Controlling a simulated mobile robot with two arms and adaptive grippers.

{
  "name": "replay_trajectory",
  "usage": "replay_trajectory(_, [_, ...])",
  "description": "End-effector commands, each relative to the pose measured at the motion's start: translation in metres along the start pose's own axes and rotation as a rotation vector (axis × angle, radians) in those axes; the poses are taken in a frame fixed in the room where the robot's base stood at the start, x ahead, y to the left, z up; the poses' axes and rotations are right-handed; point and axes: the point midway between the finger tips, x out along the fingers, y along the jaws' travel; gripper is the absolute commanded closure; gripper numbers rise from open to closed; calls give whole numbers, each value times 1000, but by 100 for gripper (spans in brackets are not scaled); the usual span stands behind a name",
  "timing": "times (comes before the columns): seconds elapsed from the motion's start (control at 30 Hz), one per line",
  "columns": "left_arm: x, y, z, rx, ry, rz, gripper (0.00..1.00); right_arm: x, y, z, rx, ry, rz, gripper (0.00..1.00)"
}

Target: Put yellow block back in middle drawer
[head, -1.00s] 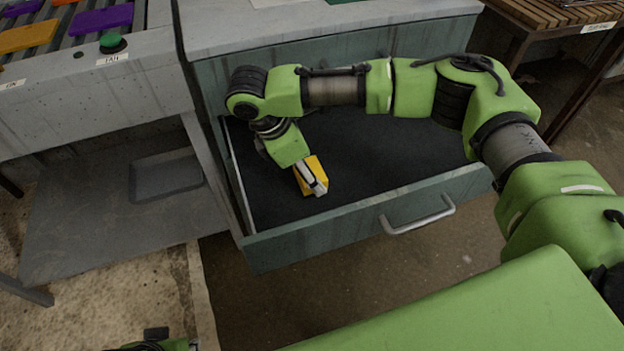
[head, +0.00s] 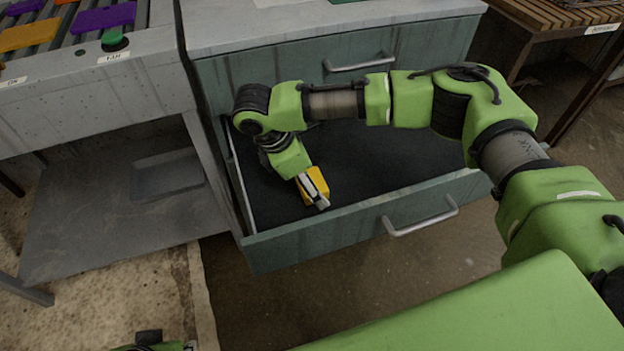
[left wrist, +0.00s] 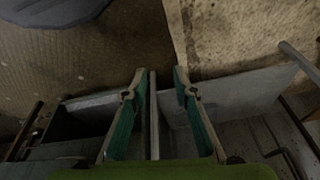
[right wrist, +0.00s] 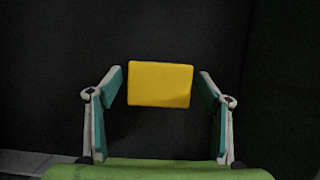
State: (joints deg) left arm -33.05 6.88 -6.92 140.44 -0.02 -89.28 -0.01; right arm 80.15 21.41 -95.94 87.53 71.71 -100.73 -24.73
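The yellow block (head: 316,183) is inside the pulled-out drawer (head: 400,158), near its front left part. It also shows in the right wrist view (right wrist: 160,85), centred between the fingers of my right gripper (right wrist: 162,75). A narrow dark gap shows on each side of the block, so the gripper looks open around it. In the head view the right gripper (head: 313,190) covers part of the block. I cannot tell whether the block touches the drawer floor. My left gripper (left wrist: 161,72) is partly open and empty, away from the drawer.
The drawer front with its handle (head: 420,216) stands close to the right gripper. A closed drawer (head: 440,40) sits above. A conveyor (head: 80,60) with coloured blocks stands left, and a wooden slatted table (head: 560,15) at upper right.

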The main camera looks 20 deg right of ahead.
Motion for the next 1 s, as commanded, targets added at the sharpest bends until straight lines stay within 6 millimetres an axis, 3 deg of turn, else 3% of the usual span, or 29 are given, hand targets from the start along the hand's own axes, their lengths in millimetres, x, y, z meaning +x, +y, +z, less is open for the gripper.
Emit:
replay_trajectory(0.27, [1, 0, 2, 0, -6, 0, 74, -2, 0, 1, 0, -1, 1, 28])
replay_trajectory(0.33, [-8, 0, -2, -1, 5, 1, 74, -11, 0, 1, 0, 1, 2, 28])
replay_trajectory(0.7, [59, 4, 6, 3, -34, 7, 74, -81, 0, 2, 0, 1, 1, 28])
replay_trajectory(1.0, [92, 5, 16, 6, -49, 10, 74, -118, 0, 1, 1, 1, 0, 28])
